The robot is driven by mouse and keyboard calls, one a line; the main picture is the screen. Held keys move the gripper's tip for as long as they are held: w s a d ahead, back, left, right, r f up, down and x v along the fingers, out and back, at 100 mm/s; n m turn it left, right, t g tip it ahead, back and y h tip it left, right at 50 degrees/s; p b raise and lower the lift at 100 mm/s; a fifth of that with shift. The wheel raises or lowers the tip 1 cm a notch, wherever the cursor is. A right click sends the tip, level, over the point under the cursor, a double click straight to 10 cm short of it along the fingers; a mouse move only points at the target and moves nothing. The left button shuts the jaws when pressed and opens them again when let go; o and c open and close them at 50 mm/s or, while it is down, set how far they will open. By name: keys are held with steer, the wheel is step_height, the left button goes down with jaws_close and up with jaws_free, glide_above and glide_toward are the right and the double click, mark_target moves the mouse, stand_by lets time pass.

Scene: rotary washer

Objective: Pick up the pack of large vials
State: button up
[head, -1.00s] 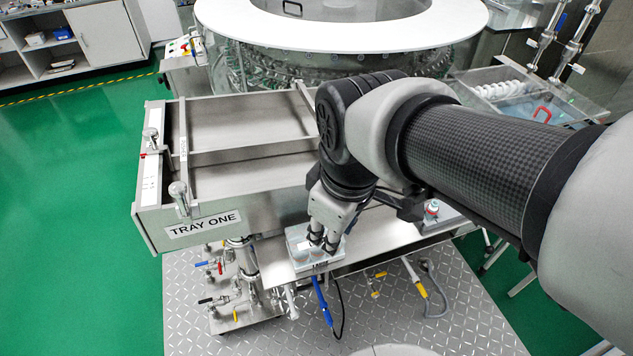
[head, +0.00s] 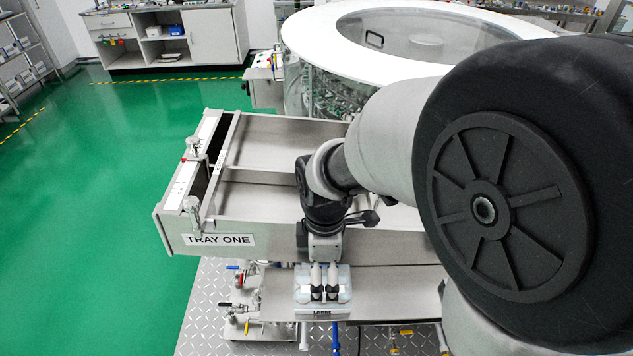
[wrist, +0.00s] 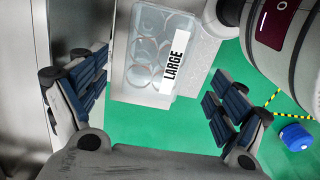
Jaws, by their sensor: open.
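The pack of large vials (head: 303,293) is a clear tray-like pack with a "LARGE" label on its front. It appears to rest at the front edge of a metal shelf (head: 395,291) below the tray unit. My gripper (head: 324,291) points down over the pack, its two fingers hiding the pack's middle. In the wrist view, my gripper (wrist: 155,94) is open, its fingers wide apart. The pack (wrist: 137,82) shows there between and beyond the fingers, with round vials inside. Neither finger visibly presses on it.
A steel unit labelled TRAY ONE (head: 219,240) stands directly behind the shelf. A large round washer (head: 345,90) is further back. Valves and pipes (head: 240,308) sit below the shelf at left. Green floor (head: 100,220) is open on the left.

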mark_target(323, 280)
steer(key=f+b, duration=0.1)
steer(key=f, duration=0.2)
steer(key=f+b, duration=0.1)
steer(key=f, duration=0.3)
steer(key=shift+w+f, duration=0.2)
steer(key=shift+f, duration=0.05)
steer(key=shift+r, duration=0.1)
steer(key=c, duration=1.3)
steer(key=shift+r, duration=0.1)
